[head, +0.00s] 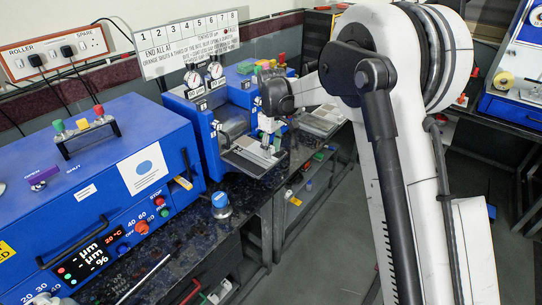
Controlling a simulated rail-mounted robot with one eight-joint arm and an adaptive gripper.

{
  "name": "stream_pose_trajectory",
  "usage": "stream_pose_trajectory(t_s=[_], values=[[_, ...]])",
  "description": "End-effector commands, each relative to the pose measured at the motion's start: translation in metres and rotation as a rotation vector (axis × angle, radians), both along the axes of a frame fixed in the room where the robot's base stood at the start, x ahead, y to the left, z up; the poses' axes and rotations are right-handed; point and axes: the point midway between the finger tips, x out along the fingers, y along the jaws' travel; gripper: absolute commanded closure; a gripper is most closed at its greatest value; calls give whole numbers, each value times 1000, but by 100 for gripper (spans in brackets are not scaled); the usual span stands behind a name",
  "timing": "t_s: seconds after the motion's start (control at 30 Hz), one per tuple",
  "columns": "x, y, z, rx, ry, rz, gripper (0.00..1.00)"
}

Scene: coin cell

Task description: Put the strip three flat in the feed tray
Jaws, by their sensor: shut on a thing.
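My gripper (267,146) is small and pale in the head view, pointing down over the grey feed tray (243,166) at the front of the blue roller machine (206,111). The gripper is shut on a thin strip, mostly hidden by the fingers and too small to read its number. I cannot tell whether the strip touches the tray. The tray sticks out toward the bench's front edge.
A large blue oven-like machine (95,190) fills the left. A blue-topped weight (221,207) stands on the dark bench (200,240) before the roller machine. A grey slotted plate (320,120) lies to the right of the gripper. A numbered sign (188,42) hangs behind.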

Motion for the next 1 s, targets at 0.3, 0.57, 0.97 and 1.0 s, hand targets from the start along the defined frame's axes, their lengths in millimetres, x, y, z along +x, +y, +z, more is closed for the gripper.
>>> stream_pose_trajectory(t_s=[0.3, 0.57, 0.97, 1.0], values=[[18, 3, -13, 0, 0, -1, 88], [18, 3, -43, 0, 0, -1, 88], [18, 3, -53, 0, 0, -1, 88], [18, 3, -55, 0, 0, -1, 88]])
